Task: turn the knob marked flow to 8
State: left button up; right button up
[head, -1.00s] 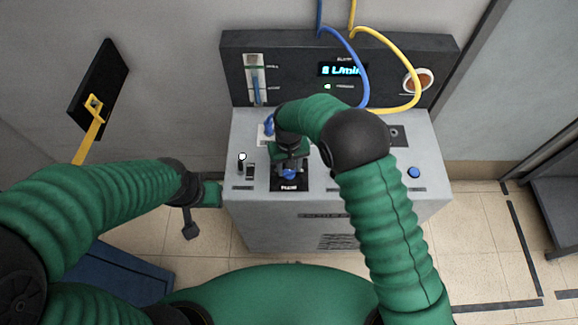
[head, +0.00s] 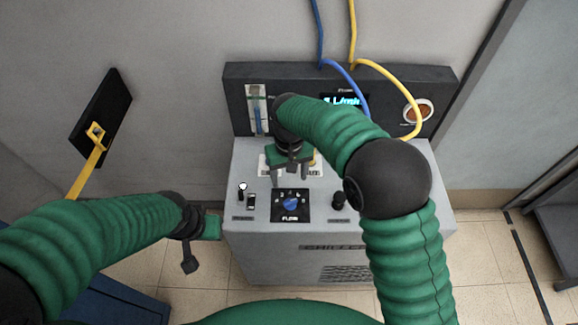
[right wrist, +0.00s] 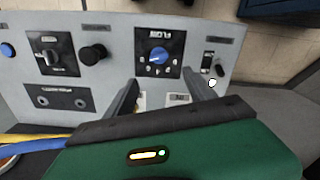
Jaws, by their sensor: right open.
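The flow knob (head: 291,204) is blue, on a black plate marked FLOW with numbers around it, on the machine's grey top. It also shows in the right wrist view (right wrist: 159,54), clear of the fingers. I cannot read its setting for certain. My right gripper (head: 289,181) is open and empty, just behind the knob and apart from it. Its two fingers also show in the right wrist view (right wrist: 160,80). The lit display (head: 343,101) reads in L/min; my right arm partly hides it, including its number. My left gripper (head: 207,228) hangs left of the machine; its jaws are unclear.
A toggle switch (head: 242,190) and a small rocker switch (head: 252,201) stand left of the knob. A black knob (head: 339,201) stands to its right. Blue (head: 342,72) and yellow (head: 402,77) hoses run at the back panel.

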notch_tip(320, 180, up, 5)
jog(key=shift+w+r, duration=0.1)
dwell(0.4)
